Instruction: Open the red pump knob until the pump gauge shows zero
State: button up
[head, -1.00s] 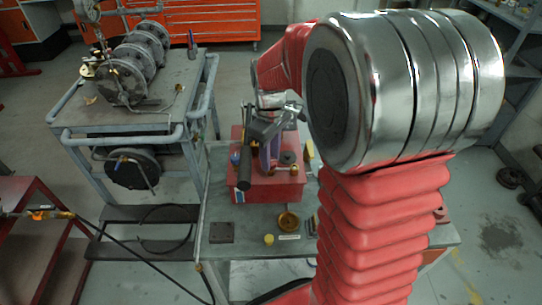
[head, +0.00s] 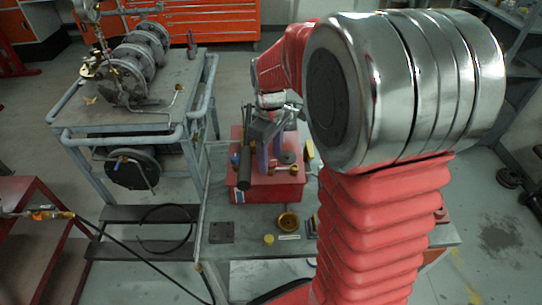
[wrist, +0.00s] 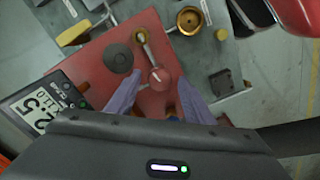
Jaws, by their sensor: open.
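The red pump knob (wrist: 160,77) sits on top of the red pump box (wrist: 95,65), beside a brass fitting, in the wrist view. My gripper (wrist: 160,84) is open, with its two purple fingers on either side of the knob. I cannot tell whether they touch it. In the head view my gripper (head: 269,157) points down over the red box (head: 268,187), and the knob is not clear there. A digital display (wrist: 40,108) shows at the left of the wrist view, turned and cut off. I cannot tell if it is the pump gauge, and its reading is unclear.
A round black cap (wrist: 118,58) lies close to the left finger. A brass cup (wrist: 190,20) and a dark block (wrist: 226,83) are on the bench. A pipe cart (head: 130,75) with a small dial (head: 88,8) stands at the left in the head view.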

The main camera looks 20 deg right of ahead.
aim_at(270, 161)
notch_tip(270, 161, up, 14)
jog(key=shift+f, duration=0.2)
dwell(0.4)
dwell(0.4)
